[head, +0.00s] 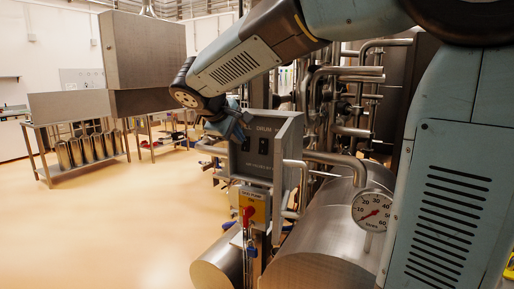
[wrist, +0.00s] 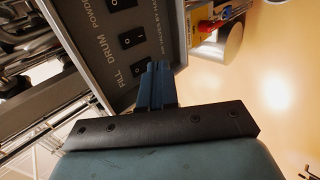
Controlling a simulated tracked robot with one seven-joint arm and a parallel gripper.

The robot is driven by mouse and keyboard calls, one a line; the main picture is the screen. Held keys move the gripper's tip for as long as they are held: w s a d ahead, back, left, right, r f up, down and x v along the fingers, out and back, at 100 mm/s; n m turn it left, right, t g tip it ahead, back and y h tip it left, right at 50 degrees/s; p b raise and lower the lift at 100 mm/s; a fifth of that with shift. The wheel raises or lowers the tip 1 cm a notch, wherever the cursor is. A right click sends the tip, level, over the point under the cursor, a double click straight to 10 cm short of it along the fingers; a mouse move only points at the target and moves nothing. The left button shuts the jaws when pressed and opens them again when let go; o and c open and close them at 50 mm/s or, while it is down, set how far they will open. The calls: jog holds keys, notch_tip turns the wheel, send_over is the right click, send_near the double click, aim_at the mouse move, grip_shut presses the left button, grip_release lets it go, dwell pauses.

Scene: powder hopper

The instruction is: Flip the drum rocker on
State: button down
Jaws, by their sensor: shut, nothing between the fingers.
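The grey control panel (head: 285,150) stands at mid-picture in the head view, with FILL and DRUM lettering. In the wrist view the panel (wrist: 165,20) appears turned sideways, with a column of black rockers. The drum rocker (wrist: 131,39) sits beside the DRUM label, between the other two; its on or off position is too small to tell. The fill rocker (wrist: 141,67) is partly hidden by my fingers. My gripper (wrist: 158,68) is shut and empty, its blue fingertips over the panel close to the fill rocker. In the head view my gripper (head: 228,125) is at the panel's left side; contact is unclear.
A yellow plate with a red handle (head: 249,215) hangs below the panel. A dial gauge (head: 373,212) and a large metal cylinder (head: 320,235) stand to the right, with steel pipes (head: 350,75) behind. A rack of metal canisters (head: 85,150) stands left. The floor between is clear.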

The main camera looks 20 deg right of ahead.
aim_at(263, 147)
jog(key=shift+w+d, duration=0.15)
jog(key=shift+w, duration=0.05)
jog(key=shift+d, duration=0.1)
jog(key=shift+w+d+r+x, duration=0.15)
jog(key=shift+d+r+x, duration=0.1)
jog(key=shift+x, duration=1.95)
jog(key=shift+w+d+r+x, duration=0.2)
jog(key=shift+r+x, duration=0.1)
jog(key=shift+x, duration=1.9)
jog(key=shift+w+d+r+x, duration=0.15)
jog(key=shift+r+x, duration=0.1)
jog(key=shift+x, duration=1.95)
